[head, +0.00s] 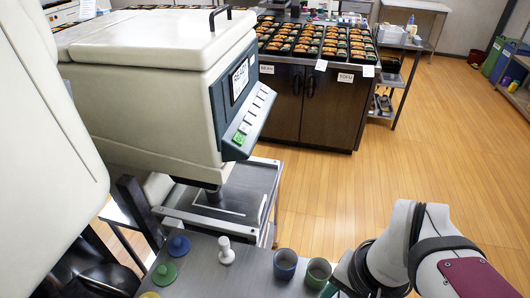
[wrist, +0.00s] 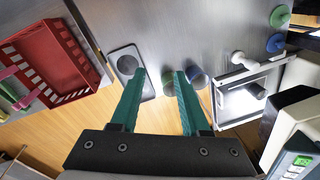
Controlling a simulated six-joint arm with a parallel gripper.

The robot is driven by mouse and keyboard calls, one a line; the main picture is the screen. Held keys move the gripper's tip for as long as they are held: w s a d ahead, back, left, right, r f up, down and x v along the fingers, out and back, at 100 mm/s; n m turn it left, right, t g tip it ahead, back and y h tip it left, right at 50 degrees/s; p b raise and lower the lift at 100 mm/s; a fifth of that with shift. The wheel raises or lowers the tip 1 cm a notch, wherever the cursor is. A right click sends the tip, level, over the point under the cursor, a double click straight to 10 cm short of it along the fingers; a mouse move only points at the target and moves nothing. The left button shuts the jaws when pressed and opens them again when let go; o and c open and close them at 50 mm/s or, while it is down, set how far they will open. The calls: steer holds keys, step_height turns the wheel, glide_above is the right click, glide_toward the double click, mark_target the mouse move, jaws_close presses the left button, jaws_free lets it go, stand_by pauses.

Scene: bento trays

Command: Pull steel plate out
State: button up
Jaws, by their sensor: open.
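A flat steel plate (head: 233,202) with a white outline lies under the nozzle of the cream machine (head: 165,80) in the head view. What looks like the same plate shows in the wrist view (wrist: 232,106), right of my fingers, with a bright glare on its middle. My gripper (wrist: 159,76) has two teal fingers, spread apart with nothing held between them. It is apart from the plate, pointing toward the steel counter by the cups. In the head view only a bit of teal shows at the bottom, beside my arm; the fingertips are hidden.
A blue cup (head: 285,263) and a green cup (head: 318,272) stand at the counter edge. A white knob (head: 227,250), a blue knob (head: 179,243) and a green knob (head: 164,273) stand left of them. A red basket (wrist: 82,60) is at left. Open floor lies beyond.

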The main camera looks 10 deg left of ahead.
steer(key=w+a+f+n, duration=0.1)
steer(key=w+a, duration=0.2)
steer(key=w, duration=0.6)
steer(key=n+t, duration=0.3)
steer(key=t, duration=0.1)
glide_above(260, 210)
steer(key=s+d, duration=0.4)
steer(key=s, duration=0.4)
step_height(260, 210, down, 10)
steer(key=shift+y, duration=0.5)
steer(key=x, duration=1.7)
steer(key=shift+w+a+f, duration=0.1)
steer(key=shift+w+a, duration=0.05)
steer(key=shift+w, duration=0.15)
jaws_close()
